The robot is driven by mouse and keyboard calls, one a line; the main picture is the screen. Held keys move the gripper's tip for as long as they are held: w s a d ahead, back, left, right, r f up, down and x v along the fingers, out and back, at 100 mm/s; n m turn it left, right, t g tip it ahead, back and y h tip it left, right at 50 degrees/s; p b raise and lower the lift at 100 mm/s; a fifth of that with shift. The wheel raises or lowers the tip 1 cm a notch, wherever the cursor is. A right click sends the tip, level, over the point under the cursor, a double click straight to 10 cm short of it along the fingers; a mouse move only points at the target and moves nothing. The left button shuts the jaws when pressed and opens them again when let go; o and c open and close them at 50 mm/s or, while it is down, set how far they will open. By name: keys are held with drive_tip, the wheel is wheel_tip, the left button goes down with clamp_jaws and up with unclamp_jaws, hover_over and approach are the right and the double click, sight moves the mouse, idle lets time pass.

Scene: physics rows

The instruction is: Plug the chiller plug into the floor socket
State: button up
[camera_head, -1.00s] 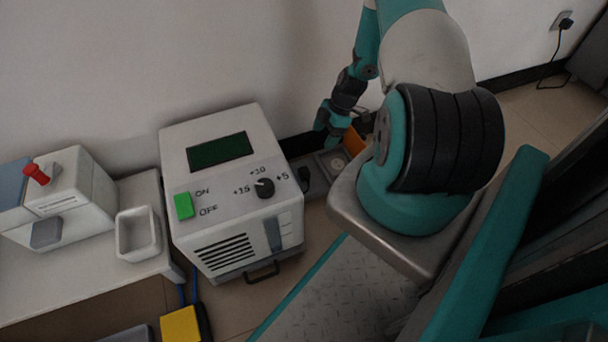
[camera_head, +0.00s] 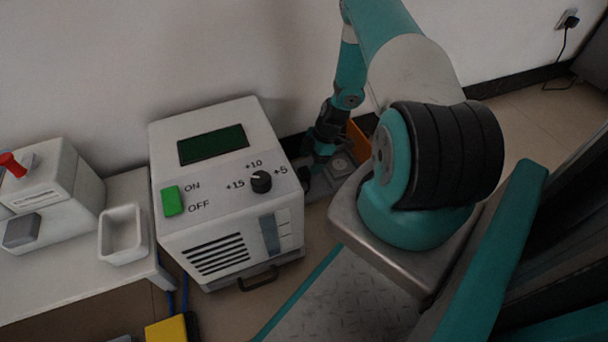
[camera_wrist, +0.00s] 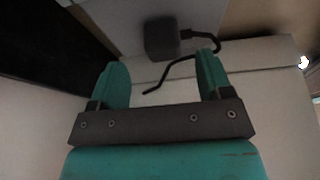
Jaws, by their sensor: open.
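The chiller (camera_head: 225,190) is a white box with a green screen, a green ON/OFF switch and a black dial. The floor socket (camera_head: 340,164) is a round pale face in a grey plate on the floor, right of the chiller. My gripper (camera_head: 316,168) points down beside the socket, near the chiller's right side. In the wrist view my gripper (camera_wrist: 160,75) is open, its two teal fingers apart and nothing between their tips. A dark block with a black cable, apparently the chiller plug (camera_wrist: 161,38), lies beyond the fingertips. In the head view my gripper mostly hides it.
An orange piece (camera_head: 357,141) stands behind the socket by the wall. A white table (camera_head: 75,280) at left carries a white tray (camera_head: 122,235) and a device with a red knob (camera_head: 12,164). A yellow block (camera_head: 166,329) is at bottom. A wall plug (camera_head: 568,20) is far right.

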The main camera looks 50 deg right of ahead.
sight(306, 170)
drive_tip(key=b+x, duration=0.4)
drive_tip(key=x, duration=0.1)
drive_tip(key=shift+a+f+b, duration=0.1)
drive_tip(key=shift+a+b, duration=0.1)
drive_tip(key=shift+b, duration=0.15)
drive_tip(key=c, duration=1)
